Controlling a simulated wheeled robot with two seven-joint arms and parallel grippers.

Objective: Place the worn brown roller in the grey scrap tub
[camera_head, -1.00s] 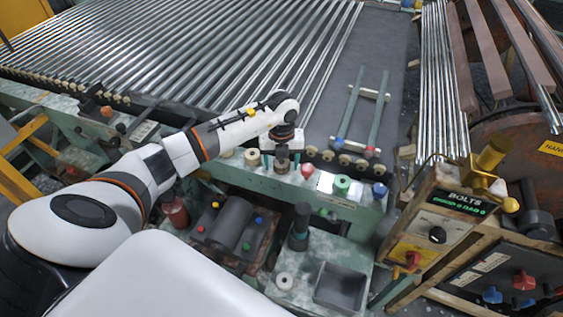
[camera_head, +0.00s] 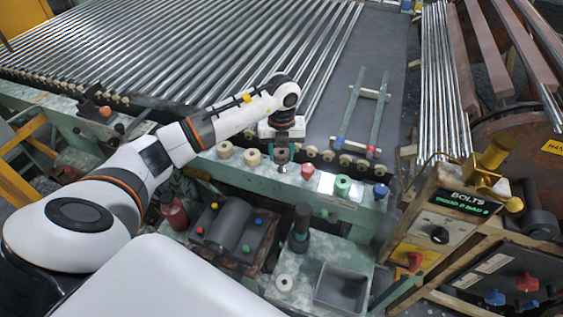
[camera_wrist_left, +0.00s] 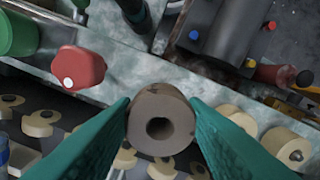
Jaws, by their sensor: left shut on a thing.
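The worn brown roller (camera_wrist_left: 162,122), a short ring with a dark centre hole, sits between the two green fingers of my left gripper (camera_wrist_left: 160,110) in the wrist view. The gripper is shut on it. In the head view my left gripper (camera_head: 282,150) points down over the green rail at the machine's front edge, left of a red knob (camera_head: 308,171); the roller is small there. I cannot tell how far it is clear of the rail. The grey scrap tub (camera_head: 318,287), an open rectangular box, stands at the lower right of the worktop, nearer to me. My right gripper is out of view.
Cream rollers (camera_head: 252,157) line the rail. Green (camera_head: 342,185) and blue (camera_head: 380,190) knobs stand right of the red one. A dark upright cylinder (camera_head: 301,225) and a white ring (camera_head: 285,282) stand left of the tub. A control box (camera_head: 440,225) stands at right.

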